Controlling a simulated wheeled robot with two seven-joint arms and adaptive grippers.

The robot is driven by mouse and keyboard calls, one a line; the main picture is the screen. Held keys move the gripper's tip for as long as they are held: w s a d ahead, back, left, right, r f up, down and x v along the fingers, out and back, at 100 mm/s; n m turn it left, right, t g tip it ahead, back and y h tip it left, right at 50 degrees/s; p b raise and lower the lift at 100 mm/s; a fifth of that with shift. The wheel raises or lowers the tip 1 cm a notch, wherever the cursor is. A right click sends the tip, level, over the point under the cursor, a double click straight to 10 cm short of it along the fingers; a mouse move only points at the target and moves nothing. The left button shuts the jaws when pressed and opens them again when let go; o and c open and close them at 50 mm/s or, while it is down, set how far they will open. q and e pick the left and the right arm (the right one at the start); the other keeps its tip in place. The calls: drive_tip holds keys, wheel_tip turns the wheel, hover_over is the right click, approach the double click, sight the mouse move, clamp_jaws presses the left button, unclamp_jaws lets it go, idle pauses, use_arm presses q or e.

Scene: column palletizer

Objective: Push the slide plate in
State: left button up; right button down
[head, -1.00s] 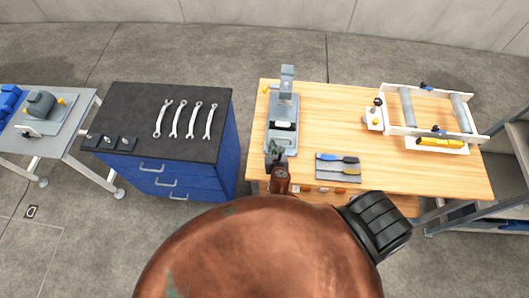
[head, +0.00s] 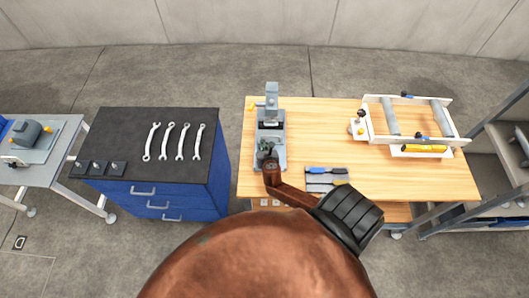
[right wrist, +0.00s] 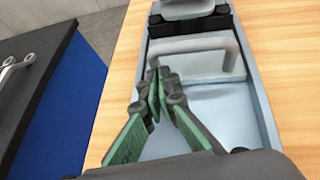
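A grey fixture (head: 280,150) with an upright head stands at the left end of the wooden bench. Its tray holds a light slide plate (right wrist: 200,65) with a raised U-shaped handle (right wrist: 190,43), near the upright in the right wrist view. My right gripper (right wrist: 160,82) is over the tray with its green-padded fingers converged and their tips close together. The tips are by the left leg of the handle; I cannot tell if they touch it. In the head view the right gripper (head: 267,152) covers part of the tray. My left gripper is not in view.
The wooden bench (head: 325,125) also carries screwdrivers on a grey mat (head: 327,185) and a white roller frame (head: 445,128). A blue cabinet (head: 190,197) with several wrenches stands to the left. The bench middle is clear.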

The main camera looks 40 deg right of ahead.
drive_tip(key=shift+s+a+p, duration=0.25)
drive_tip(key=shift+s+a, duration=0.15)
drive_tip(key=shift+s, duration=0.2)
drive_tip(key=shift+s+a+p, duration=0.25)
drive_tip(key=shift+s+a, duration=0.15)
drive_tip(key=shift+s, duration=0.2)
drive_tip(key=v, duration=0.7)
drive_tip(key=shift+s+a+f, duration=0.15)
drive_tip(key=shift+s+a, duration=0.15)
drive_tip(key=shift+a, duration=0.1)
drive_tip(key=v, duration=0.2)
drive_tip(key=shift+s+r, duration=0.3)
drive_tip(key=shift+s, duration=0.05)
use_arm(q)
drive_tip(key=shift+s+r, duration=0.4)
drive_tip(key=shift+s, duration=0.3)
use_arm(e)
drive_tip(key=shift+a, duration=0.2)
drive_tip(key=shift+r, duration=0.1)
